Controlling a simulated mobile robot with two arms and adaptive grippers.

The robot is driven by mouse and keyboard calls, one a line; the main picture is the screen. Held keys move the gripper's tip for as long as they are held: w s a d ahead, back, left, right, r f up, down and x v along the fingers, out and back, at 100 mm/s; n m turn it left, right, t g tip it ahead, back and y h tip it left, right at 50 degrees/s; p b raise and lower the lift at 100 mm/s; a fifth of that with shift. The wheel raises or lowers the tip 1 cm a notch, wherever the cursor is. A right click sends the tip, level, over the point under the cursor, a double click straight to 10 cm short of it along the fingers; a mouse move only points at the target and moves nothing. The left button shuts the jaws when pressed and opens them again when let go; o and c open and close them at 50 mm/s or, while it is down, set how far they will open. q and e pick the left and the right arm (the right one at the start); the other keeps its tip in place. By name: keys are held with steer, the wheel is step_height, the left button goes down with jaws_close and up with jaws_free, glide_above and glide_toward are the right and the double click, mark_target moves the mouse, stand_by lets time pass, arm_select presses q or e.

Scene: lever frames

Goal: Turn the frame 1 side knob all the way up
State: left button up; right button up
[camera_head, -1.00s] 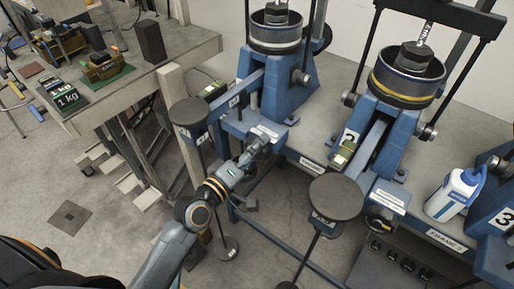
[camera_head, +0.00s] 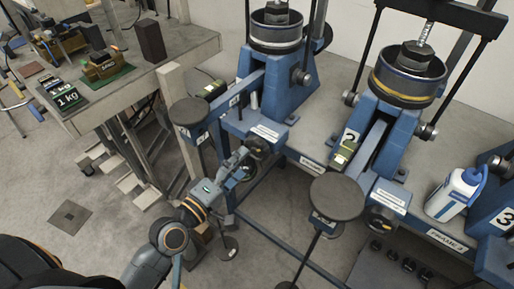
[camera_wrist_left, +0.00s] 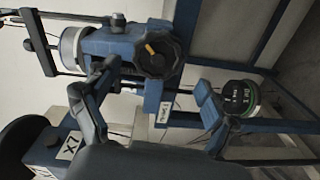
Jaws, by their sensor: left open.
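The frame 1 side knob (camera_head: 257,146) is a dark round knob on the front of the left blue lever frame (camera_head: 285,95). In the left wrist view the knob (camera_wrist_left: 158,55) is black and lobed, with an orange mark on its face. My left gripper (camera_head: 240,160) is just in front of the knob and to its lower left in the head view. In the left wrist view the gripper (camera_wrist_left: 155,105) has its two fingers spread wide, with nothing between them; the knob shows beyond them, apart from the fingers. My right gripper is in neither view.
A black weight with a green rim (camera_wrist_left: 240,98) is close by the right finger in the wrist view. Round dark hanger plates (camera_head: 188,110) and (camera_head: 336,196) stand out in front of the frames. A white bottle (camera_head: 455,195) is at right.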

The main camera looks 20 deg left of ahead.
mark_target(254, 151)
arm_select(q)
steer(key=s+n, duration=0.1)
steer(key=n, duration=0.7)
steer(key=s+n, duration=0.1)
steer(key=n, duration=0.3)
steer(key=shift+s+a+r, duration=0.2)
steer(key=shift+s+a, duration=0.15)
steer(key=shift+a, duration=0.05)
steer(key=p+x, duration=0.1)
steer(key=x, duration=0.8)
steer(key=shift+w+d+p, duration=0.1)
steer(key=shift+p, duration=0.3)
steer(key=shift+c, duration=0.2)
steer(key=c, duration=1.6)
